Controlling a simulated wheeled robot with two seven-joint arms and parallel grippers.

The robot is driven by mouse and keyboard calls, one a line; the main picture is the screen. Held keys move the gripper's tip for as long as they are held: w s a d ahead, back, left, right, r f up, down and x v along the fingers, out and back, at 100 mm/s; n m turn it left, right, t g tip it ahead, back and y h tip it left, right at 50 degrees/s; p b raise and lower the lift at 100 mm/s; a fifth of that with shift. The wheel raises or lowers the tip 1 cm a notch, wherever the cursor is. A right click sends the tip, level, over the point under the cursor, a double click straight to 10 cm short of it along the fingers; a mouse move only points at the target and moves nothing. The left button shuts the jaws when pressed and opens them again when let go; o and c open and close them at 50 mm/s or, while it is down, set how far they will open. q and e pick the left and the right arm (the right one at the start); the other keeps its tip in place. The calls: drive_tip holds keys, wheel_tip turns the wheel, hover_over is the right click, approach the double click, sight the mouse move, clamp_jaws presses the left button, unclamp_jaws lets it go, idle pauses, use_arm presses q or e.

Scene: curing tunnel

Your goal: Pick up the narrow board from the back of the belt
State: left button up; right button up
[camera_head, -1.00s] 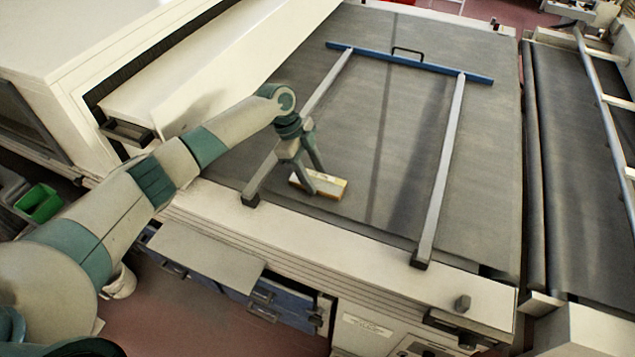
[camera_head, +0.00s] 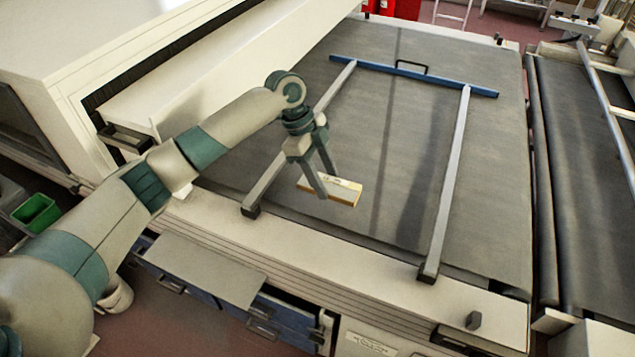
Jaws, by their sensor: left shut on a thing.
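A narrow board (camera_head: 345,192) with a pale top and tan edges is between the fingertips of my left gripper (camera_head: 328,186). The gripper is shut on it, and the board looks tilted and just above the belt. The dark grey belt (camera_head: 400,150) spreads beneath, and the board is over its front part, inside the frame on the belt. My right gripper is not in view.
A frame with a blue crossbar (camera_head: 450,80) and two grey rails, the right rail (camera_head: 447,180) among them, lies over the belt. A white tunnel housing (camera_head: 130,40) stands at left. A second conveyor (camera_head: 580,180) runs at right.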

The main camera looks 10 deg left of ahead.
use_arm(q)
drive_tip(key=s+d+r+b, duration=0.2)
drive_tip(key=s+d+r, duration=0.2)
drive_tip(key=s+d, duration=0.1)
drive_tip(key=shift+s+d+r, duration=0.25)
drive_tip(key=shift+r, duration=0.1)
drive_tip(key=shift+s, duration=0.1)
idle(0.4)
